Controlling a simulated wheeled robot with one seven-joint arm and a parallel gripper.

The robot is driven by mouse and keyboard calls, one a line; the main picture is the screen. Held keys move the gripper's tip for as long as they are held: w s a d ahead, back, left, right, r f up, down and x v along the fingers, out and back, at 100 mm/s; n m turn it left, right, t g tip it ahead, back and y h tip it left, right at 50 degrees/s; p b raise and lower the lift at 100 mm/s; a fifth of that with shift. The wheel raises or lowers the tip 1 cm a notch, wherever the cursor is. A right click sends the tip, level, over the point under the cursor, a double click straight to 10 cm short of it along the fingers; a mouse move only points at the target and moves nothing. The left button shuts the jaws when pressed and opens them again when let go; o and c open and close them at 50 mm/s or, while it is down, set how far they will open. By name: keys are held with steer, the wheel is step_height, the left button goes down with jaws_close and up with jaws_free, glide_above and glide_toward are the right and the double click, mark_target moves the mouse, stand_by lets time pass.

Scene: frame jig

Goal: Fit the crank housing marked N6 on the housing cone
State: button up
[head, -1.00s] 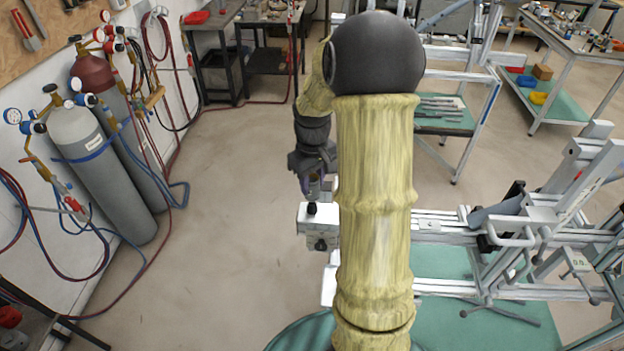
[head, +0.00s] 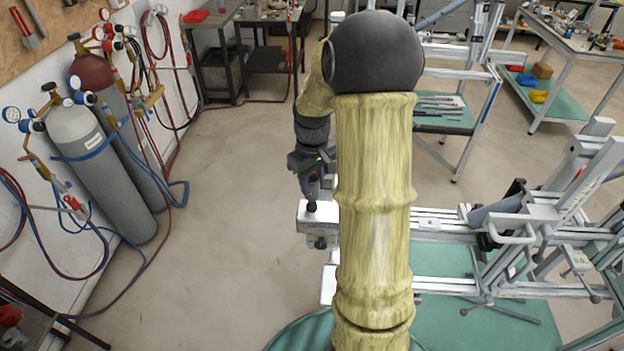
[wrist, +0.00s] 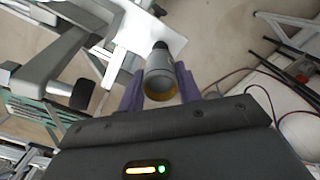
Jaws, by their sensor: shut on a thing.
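My gripper (head: 309,182) is at the left end of the frame jig in the head view, partly behind my own arm. In the wrist view, its purple fingers (wrist: 158,84) are shut on a grey round part, the crank housing (wrist: 159,76), with a tan open end towards the camera. No N6 mark is readable. A dark rounded tip (wrist: 160,46) shows past its far end; I cannot tell whether they touch. In the head view a dark knob (head: 311,206) stands on the jig's end block, just below the gripper. I cannot make out the housing cone for certain.
The jig's pale rails (head: 436,224) and clamps run to the right over a green base. Gas cylinders (head: 100,165) with hoses stand by the left wall. The floor (head: 230,190) between them and the jig is mostly clear.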

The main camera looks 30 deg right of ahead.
mark_target(312, 202)
steer(key=shift+f+b, duration=1.65)
steer(key=shift+f, duration=1)
stand_by(0.6)
steer(key=o, duration=1.1)
step_height(312, 202, up, 17)
steer(key=b, duration=0.3)
steer(key=shift+r, duration=0.2)
steer(key=shift+a+f, duration=0.1)
steer(key=s+a+f+t, duration=0.1)
steer(key=s+a+f, duration=0.3)
steer(key=f, duration=0.1)
steer(key=s+a+f+m, duration=0.1)
steer(key=s+a+f, duration=0.3)
steer(key=a+f, duration=0.1)
steer(key=s+a+f+m+t, duration=0.1)
steer(key=s+a+f, duration=0.3)
steer(key=f, duration=0.2)
steer(key=shift+s+a+t, duration=0.15)
steer(key=shift+a+t, duration=0.1)
steer(key=shift+t, duration=0.05)
